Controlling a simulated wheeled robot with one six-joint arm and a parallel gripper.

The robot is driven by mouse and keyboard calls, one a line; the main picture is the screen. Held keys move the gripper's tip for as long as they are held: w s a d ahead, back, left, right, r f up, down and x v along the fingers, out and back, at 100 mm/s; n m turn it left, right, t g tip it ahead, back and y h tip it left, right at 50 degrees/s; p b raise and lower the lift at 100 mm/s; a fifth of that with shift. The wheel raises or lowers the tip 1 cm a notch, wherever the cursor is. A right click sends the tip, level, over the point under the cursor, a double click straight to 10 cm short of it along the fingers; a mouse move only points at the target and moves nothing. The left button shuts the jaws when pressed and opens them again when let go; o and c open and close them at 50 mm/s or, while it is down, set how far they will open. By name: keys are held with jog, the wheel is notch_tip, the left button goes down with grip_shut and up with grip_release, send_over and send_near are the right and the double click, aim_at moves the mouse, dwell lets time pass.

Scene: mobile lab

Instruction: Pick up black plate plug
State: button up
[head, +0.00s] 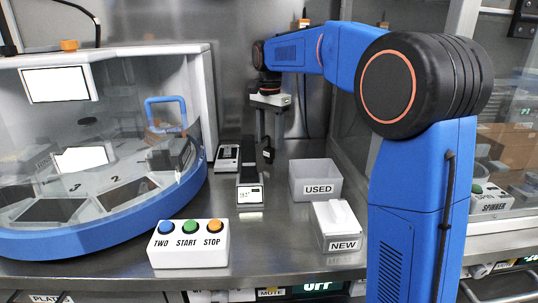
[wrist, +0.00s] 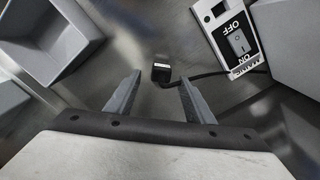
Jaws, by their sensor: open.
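The black plate plug (wrist: 161,73) is a small dark block on the metal worktop in the wrist view. A black cable runs from it to the right. My gripper (wrist: 160,77) is open and empty, with one grey finger on each side of the plug in the picture. The plug looks farther off than the fingertips, with a gap I cannot measure. In the head view my gripper (head: 270,101) hangs over the back of the worktop.
A switch box marked ON and OFF (wrist: 235,42) stands right of the plug, beside a grey block (wrist: 290,35). An open grey container (wrist: 42,50) is at upper left. In the head view are a USED bin (head: 315,188), a NEW box (head: 338,232) and a button box (head: 188,250).

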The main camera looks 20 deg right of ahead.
aim_at(269, 147)
notch_tip(269, 147, down, 5)
jog(key=shift+w+a+r, duration=0.1)
dwell(0.3)
grip_shut()
jog(key=shift+r, duration=0.1)
